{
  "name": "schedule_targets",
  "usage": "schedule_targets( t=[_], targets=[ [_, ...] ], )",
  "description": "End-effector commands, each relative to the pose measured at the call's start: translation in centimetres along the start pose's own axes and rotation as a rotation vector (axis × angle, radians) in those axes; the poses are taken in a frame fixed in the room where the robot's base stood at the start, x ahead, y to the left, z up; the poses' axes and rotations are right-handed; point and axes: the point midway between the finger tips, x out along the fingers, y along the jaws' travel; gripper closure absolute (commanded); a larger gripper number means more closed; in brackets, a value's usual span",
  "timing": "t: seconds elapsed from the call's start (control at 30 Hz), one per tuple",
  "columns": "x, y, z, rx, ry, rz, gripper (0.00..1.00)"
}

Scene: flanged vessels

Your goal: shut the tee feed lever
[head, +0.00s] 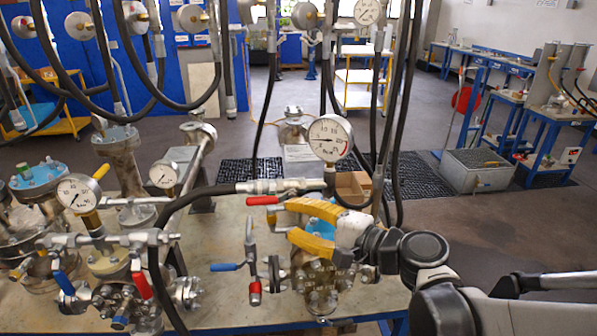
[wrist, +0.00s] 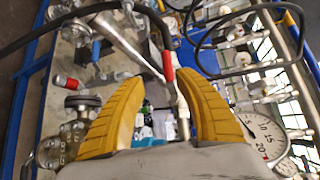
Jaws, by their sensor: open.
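A red-handled lever (head: 262,200) sits by the tee below the large round gauge (head: 330,138); I take it as the tee feed lever. In the wrist view a red lever (wrist: 168,66) shows ahead, between the fingertips and nearer the right one. My gripper (head: 290,220) has yellow fingers spread apart, just right of the red lever in the head view. It also shows in the wrist view (wrist: 160,76), open, with nothing clearly held. Whether a finger touches the lever cannot be told. The valve body is partly hidden by the fingers.
A blue lever (head: 224,267) and a lower red lever (head: 255,291) stand left of the gripper. A flanged vessel (head: 322,292) is below it. Black hoses hang around the gauge. Another gauge manifold (head: 88,240) stands on the left.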

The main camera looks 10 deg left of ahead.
Motion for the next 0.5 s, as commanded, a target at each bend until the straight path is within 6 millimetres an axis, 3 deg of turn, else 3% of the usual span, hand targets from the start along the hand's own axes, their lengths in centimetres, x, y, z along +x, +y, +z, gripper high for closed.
schedule_targets(
  t=[0.17,0.5],
  targets=[
    [0.4,-1.1,-0.5,-0.022,0.003,-0.045,0.6],
    [6.9,-1.2,-0.4,-0.022,0.0,-0.042,0.6]
  ],
)
